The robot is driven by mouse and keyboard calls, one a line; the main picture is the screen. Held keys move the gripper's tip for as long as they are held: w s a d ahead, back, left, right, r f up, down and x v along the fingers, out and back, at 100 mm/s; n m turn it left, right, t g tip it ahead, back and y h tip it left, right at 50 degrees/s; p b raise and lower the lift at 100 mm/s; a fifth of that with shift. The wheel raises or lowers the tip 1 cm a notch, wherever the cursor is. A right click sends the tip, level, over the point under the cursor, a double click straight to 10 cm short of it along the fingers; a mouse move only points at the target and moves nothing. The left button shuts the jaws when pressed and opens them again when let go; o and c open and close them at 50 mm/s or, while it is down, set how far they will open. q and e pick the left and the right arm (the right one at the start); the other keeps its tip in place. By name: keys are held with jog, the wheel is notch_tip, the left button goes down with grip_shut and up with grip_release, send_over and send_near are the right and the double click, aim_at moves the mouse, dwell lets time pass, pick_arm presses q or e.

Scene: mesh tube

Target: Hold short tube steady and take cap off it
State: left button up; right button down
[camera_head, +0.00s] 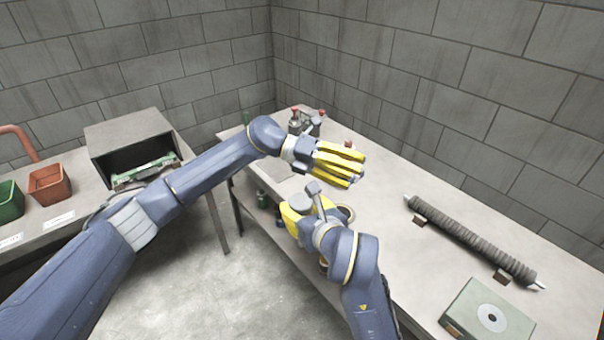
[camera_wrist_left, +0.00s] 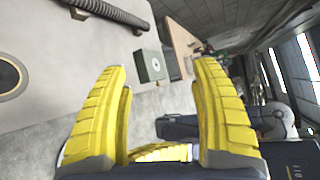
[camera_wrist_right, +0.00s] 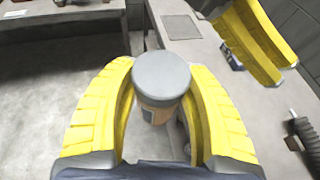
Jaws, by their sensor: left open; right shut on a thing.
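The short tube (camera_wrist_right: 155,114) is orange-brown and has a round grey cap (camera_wrist_right: 162,73) on top. In the right wrist view it stands between the yellow fingers of my right gripper (camera_wrist_right: 157,92), which is shut on it. In the head view the grey cap (camera_head: 300,202) shows at my right gripper (camera_head: 296,212), by the table's left edge; the tube's body is mostly hidden. My left gripper (camera_head: 355,170) is open and empty, up and right of the cap and apart from it. It also shows at the upper right of the right wrist view (camera_wrist_right: 268,45).
A ribbed grey mesh tube (camera_head: 470,238) lies on the right of the table (camera_head: 400,270). A green-grey box (camera_head: 488,314) is near the front edge. Small bottles (camera_head: 297,120) stand at the back. A round ring (camera_head: 346,212) lies beside my right gripper. The table's middle is clear.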

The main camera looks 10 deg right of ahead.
pick_arm(q)
jog(key=s+a+r+m+y, duration=0.1)
jog(key=s+a+m+y, duration=0.3)
jog(key=y, duration=0.3)
notch_tip(320, 180, up, 2)
jog(key=m+t+y, duration=0.3)
jog(key=t+y, duration=0.2)
jog(key=y, duration=0.2)
send_over(302, 199)
jog(key=shift+s+r, duration=0.15)
jog(key=shift+s, duration=0.05)
jog(key=shift+w+f, duration=0.1)
jog(key=shift+f, duration=3.8)
jog(key=c, duration=1)
jog(key=o, duration=1.1)
jog(key=shift+o, duration=0.2)
jog(key=shift+r, duration=0.1)
